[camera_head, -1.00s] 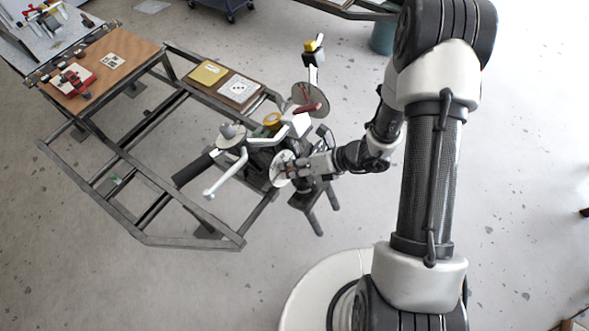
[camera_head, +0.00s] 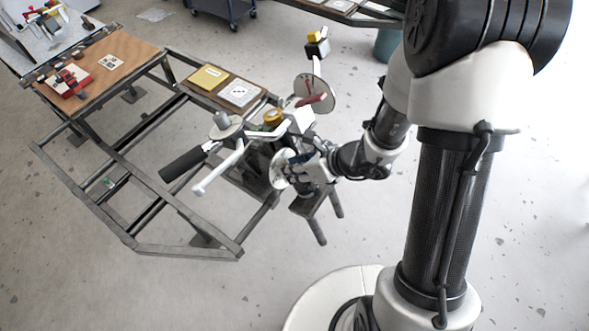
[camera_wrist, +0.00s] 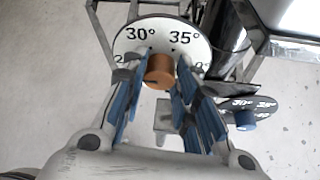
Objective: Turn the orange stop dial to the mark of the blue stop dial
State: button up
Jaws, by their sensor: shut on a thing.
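The orange stop dial (camera_wrist: 160,72) is a copper-orange knob in front of a white scale disc (camera_wrist: 160,30) marked 30° and 35° in the wrist view. My gripper (camera_wrist: 159,78) has its blue-padded fingers on both sides of the knob and is shut on it. The blue stop dial (camera_wrist: 245,120) is a smaller knob on a dark disc (camera_wrist: 252,105) at the right. Its scale is small, and I cannot tell which mark it points at. In the head view my gripper (camera_head: 303,165) is at the white disc (camera_head: 280,172); the orange knob is hidden there.
A handlebar with a black grip (camera_head: 183,164) and a white lever (camera_head: 217,171) is left of my gripper. A disc with a red handle (camera_head: 314,97) stands just above it. A metal frame (camera_head: 190,251) extends left. The floor (camera_head: 530,220) at right is mostly clear.

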jog(key=o, duration=1.1)
jog(key=v, duration=1.2)
